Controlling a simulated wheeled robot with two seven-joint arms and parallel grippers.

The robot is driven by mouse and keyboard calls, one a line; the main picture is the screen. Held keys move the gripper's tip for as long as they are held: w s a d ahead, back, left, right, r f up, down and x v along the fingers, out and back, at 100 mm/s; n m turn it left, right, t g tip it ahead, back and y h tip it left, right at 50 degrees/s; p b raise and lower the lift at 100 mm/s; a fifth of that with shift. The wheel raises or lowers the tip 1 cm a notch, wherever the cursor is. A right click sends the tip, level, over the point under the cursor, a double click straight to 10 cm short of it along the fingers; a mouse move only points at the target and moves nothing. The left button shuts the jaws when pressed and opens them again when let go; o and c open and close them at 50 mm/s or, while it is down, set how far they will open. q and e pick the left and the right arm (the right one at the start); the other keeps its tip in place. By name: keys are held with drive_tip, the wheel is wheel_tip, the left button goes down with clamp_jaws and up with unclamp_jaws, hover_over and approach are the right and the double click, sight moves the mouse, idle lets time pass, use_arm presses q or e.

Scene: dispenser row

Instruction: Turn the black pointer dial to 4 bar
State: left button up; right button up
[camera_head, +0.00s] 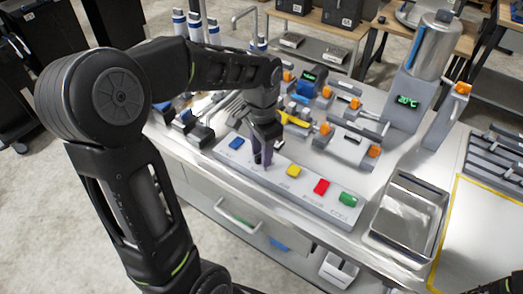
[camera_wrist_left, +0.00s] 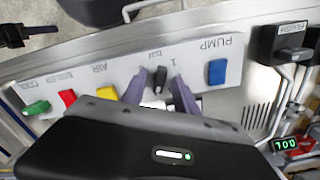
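The black pointer dial (camera_wrist_left: 160,79) sits on the light grey panel (camera_wrist_left: 120,68), between the blue knob and the yellow knob. My left gripper (camera_head: 262,160) is lowered over the panel and hides the dial in the head view. In the left wrist view its two purple fingers (camera_wrist_left: 161,88) stand open, one on each side of the dial, with small gaps showing. A "1" and a small word show on the panel by the dial; the rest of its scale, including any 4, is hidden or too small to read. A dark piece (camera_wrist_left: 15,36), seemingly my right gripper, shows at the picture's edge.
The blue (camera_head: 236,143), yellow (camera_head: 293,171), red (camera_head: 321,187) and green (camera_head: 348,198) knobs share the panel. Behind it stand dispensers with orange knobs (camera_head: 374,151). A metal tray (camera_head: 375,232) lies to the right.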

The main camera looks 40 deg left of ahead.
use_arm(q)
drive_tip(key=shift+r, duration=0.1)
wheel_tip(320, 180, up, 8)
drive_tip(key=shift+f+b, duration=0.2)
drive_tip(key=shift+b, duration=0.2)
idle(0.5)
